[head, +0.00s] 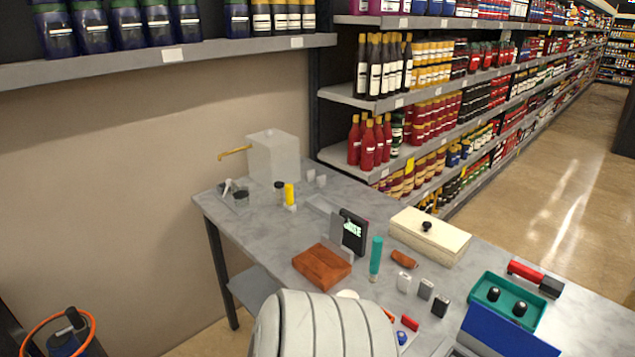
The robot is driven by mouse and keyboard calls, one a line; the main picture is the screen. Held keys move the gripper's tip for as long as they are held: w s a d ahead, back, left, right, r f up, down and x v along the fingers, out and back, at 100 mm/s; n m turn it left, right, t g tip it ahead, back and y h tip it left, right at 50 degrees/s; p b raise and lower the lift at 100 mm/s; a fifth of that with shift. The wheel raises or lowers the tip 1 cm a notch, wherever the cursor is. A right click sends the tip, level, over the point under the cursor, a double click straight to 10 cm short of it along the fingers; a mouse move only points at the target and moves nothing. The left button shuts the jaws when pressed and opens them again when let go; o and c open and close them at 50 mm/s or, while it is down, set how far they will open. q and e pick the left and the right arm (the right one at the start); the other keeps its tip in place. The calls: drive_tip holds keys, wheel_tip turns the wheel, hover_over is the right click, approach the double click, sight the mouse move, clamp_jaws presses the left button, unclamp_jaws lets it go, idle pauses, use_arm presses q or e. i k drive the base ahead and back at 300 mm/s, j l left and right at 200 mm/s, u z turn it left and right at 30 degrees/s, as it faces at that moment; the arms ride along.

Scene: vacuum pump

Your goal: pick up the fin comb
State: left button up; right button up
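I cannot make out for sure which item is the fin comb; the things on the marble-look table (380,208) are small in the head view. A teal upright cylinder (376,256) stands near the middle of the table. A small red item (410,323) and a blue item (402,338) lie near the front edge, partly hidden by a white ribbed shape (325,325) that is likely a part of me. No gripper fingers show in the view.
A brown block (322,267), a black display (354,231), a cream lidded box (429,237), a teal tray (540,310) and a blue open case (505,335) crowd the table. A white container (273,155) stands at its back corner. Stocked shelves (420,120) rise behind.

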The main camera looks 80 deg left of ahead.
sight(288, 205)
drive_tip(key=u, duration=2.95)
drive_tip(key=z, duration=2.1)
drive_tip(key=u, duration=2.1)
drive_tip(key=i+j+u, duration=0.2)
drive_tip(key=i, duration=0.25)
drive_tip(key=j, duration=0.1)
